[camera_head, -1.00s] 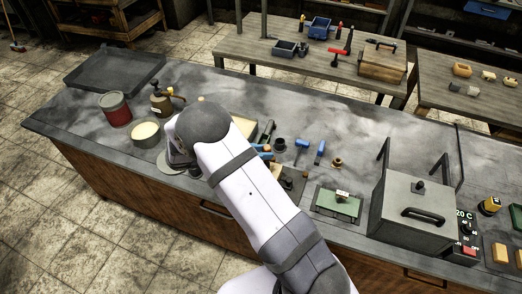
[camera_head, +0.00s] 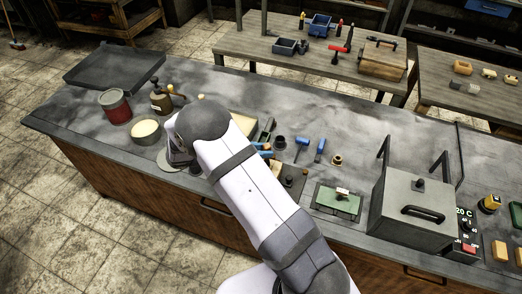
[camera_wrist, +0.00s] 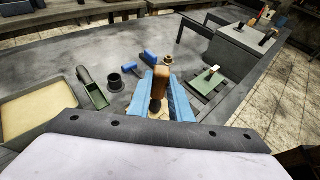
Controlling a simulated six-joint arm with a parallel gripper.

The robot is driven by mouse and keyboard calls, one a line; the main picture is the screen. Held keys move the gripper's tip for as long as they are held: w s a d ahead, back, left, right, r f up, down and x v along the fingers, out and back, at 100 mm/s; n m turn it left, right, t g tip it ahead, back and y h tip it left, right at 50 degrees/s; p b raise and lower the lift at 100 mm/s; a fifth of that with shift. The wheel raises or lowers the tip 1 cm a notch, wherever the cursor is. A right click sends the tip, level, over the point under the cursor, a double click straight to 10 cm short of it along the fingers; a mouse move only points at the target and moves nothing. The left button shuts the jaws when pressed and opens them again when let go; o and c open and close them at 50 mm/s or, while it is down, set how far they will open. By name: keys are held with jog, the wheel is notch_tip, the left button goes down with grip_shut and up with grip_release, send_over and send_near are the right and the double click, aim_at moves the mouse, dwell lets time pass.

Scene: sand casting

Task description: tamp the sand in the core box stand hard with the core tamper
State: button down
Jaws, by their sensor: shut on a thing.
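My gripper (camera_wrist: 160,92) is in the middle of the wrist view. Its two blue fingers are shut on the brown wooden handle of the core tamper (camera_wrist: 159,84), which stands roughly upright between them. The tamper's lower end is dark and mostly hidden by the fingers and wrist. A dark plate that looks like the core box stand (camera_head: 291,176) shows beside my arm in the head view, largely covered. The sand and any contact between it and the tamper cannot be made out.
A green scoop (camera_wrist: 92,92), a black cup (camera_wrist: 115,80) and blue-handled tools (camera_wrist: 150,58) lie beyond the gripper. A sand tray (camera_wrist: 38,110) is left. A green plate on a dark base (camera_wrist: 212,80) and a grey oven (camera_head: 412,210) stand right.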

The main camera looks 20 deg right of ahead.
jog(key=shift+r+p, duration=0.35)
jog(key=shift+r, duration=0.55)
notch_tip(320, 180, up, 5)
jog(key=p, duration=0.4)
